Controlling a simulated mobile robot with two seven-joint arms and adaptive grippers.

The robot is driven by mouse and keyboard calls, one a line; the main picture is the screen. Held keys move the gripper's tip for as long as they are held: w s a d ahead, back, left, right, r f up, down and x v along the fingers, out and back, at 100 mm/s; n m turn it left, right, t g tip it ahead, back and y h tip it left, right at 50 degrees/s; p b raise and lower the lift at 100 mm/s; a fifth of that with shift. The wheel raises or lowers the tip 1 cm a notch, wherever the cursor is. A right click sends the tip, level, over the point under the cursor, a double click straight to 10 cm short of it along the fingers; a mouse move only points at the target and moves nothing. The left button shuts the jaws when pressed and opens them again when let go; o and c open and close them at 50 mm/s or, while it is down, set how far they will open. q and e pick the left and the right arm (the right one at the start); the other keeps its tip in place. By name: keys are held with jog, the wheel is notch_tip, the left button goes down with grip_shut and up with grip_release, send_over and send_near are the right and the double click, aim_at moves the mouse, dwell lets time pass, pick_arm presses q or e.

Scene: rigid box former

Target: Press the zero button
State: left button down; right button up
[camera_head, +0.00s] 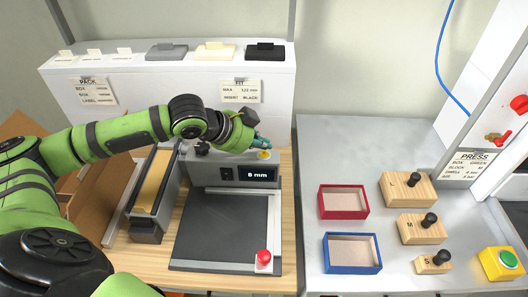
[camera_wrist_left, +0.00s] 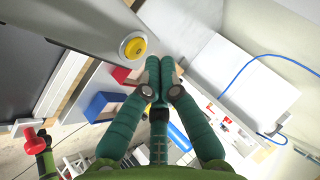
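A yellow round button (camera_head: 264,155) sits on top of the grey measuring device, above its display (camera_head: 259,174), which reads 8 mm. It also shows in the left wrist view (camera_wrist_left: 134,46), set in a pale round collar. My left gripper (camera_head: 262,142) is just above and behind the button in the head view. In the left wrist view its fingertips (camera_wrist_left: 160,65) are together, with nothing between them, to the lower right of the button and apart from it in the picture. Whether they touch it I cannot tell for sure. My right gripper is not in view.
Below the display lies a dark plate (camera_head: 222,226) with a red knob (camera_head: 263,257). A tray with a tan strip (camera_head: 155,180) stands to the left. A red box (camera_head: 343,202), a blue box (camera_head: 352,253) and wooden blocks (camera_head: 407,188) are on the grey table to the right.

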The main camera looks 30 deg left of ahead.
aim_at(262, 155)
pick_arm(q)
jog(key=shift+f, duration=0.15)
jog(key=shift+f, duration=0.3)
jog(key=shift+f, duration=0.5)
dwell(1.0)
jog(key=shift+r, duration=0.1)
jog(key=shift+r+p, duration=0.8)
jog(key=shift+p, duration=0.5)
notch_tip(262, 155, up, 5)
jog(key=p, duration=0.5)
jog(key=shift+p, duration=0.4)
